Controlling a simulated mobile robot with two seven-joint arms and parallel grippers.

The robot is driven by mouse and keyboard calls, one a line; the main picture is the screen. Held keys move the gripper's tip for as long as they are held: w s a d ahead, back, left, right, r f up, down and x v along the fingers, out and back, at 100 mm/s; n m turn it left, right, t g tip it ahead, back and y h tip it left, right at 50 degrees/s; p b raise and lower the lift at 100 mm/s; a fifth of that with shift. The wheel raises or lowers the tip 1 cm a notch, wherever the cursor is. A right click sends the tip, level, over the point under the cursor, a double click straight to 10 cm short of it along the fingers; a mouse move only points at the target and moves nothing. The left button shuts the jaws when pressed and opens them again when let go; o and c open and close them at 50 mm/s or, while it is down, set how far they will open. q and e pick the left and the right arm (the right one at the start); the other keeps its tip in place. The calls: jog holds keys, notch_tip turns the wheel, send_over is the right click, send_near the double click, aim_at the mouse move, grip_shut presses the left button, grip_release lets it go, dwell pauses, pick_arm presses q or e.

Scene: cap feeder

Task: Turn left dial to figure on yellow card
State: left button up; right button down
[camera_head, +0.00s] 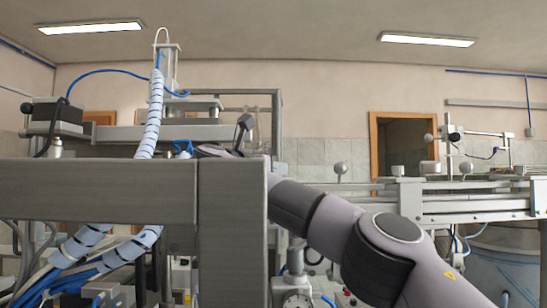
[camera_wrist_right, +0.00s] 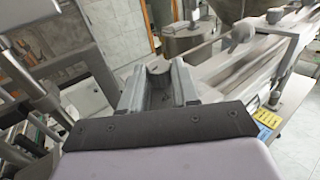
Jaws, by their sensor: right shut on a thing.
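My right gripper (camera_wrist_right: 160,75) is shut on a grey round knob (camera_wrist_right: 158,68) between its two fingers in the right wrist view. The knob looks like a dial, but I cannot read any figures on it. A small yellow card (camera_wrist_right: 268,118) with dark marks, too small to read, shows at the right in the wrist view, beside a blue one. My left gripper is in neither view.
A thick grey beam (camera_head: 100,190) and post (camera_head: 232,240) stand close in front in the head view. A linear rail (camera_head: 470,205) runs at the right. Blue hoses (camera_head: 85,240) hang at the left.

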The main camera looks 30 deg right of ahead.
jog(key=shift+w+r+m+g+h+p, duration=0.15)
jog(key=shift+m+g+h+p, duration=0.15)
jog(key=shift+m+g+p, duration=0.5)
jog(key=shift+a+p, duration=0.1)
jog(key=shift+p, duration=0.3)
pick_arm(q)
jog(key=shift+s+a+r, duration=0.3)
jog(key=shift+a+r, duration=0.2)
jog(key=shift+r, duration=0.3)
pick_arm(e)
jog(key=shift+g, duration=0.4)
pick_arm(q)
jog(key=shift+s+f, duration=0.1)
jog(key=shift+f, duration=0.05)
pick_arm(e)
jog(key=shift+f, duration=0.2)
jog(key=c, duration=1)
grip_release()
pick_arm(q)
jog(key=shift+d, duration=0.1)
pick_arm(e)
jog(key=shift+o, duration=0.9)
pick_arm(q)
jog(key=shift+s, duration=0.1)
